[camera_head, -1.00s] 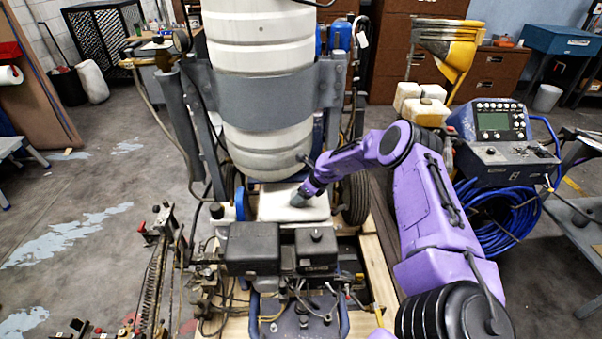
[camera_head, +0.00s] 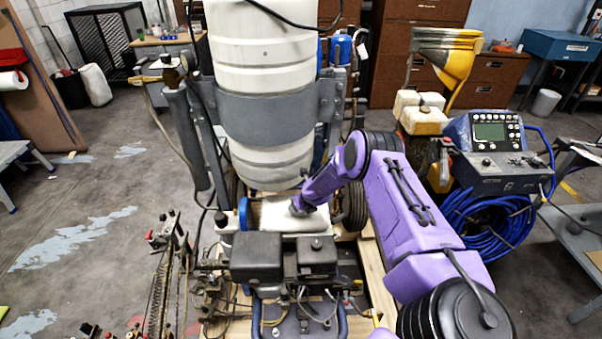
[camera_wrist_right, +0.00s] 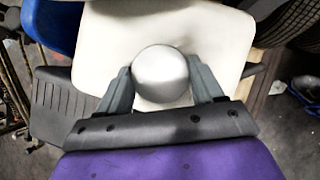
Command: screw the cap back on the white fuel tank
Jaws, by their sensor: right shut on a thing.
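The white fuel tank (camera_head: 268,214) lies below the large white barrel, behind the black engine parts. In the right wrist view its flat white top (camera_wrist_right: 213,40) fills the middle. A round silver cap (camera_wrist_right: 161,74) sits between the fingers of my right gripper (camera_wrist_right: 162,82), which is shut on it, over the tank top. I cannot tell whether the cap touches the tank's neck; the neck is hidden beneath it. In the head view my right gripper (camera_head: 299,208) is at the right part of the tank, its fingers pointing down, and the cap is hidden. My left gripper is not in view.
The large white barrel (camera_head: 262,70) with its grey band stands close behind the tank. Black engine boxes (camera_head: 255,257) are just in front. A blue part (camera_head: 243,213) borders the tank's left side, and a tyre (camera_head: 352,205) is on its right. Open floor (camera_head: 90,220) lies left.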

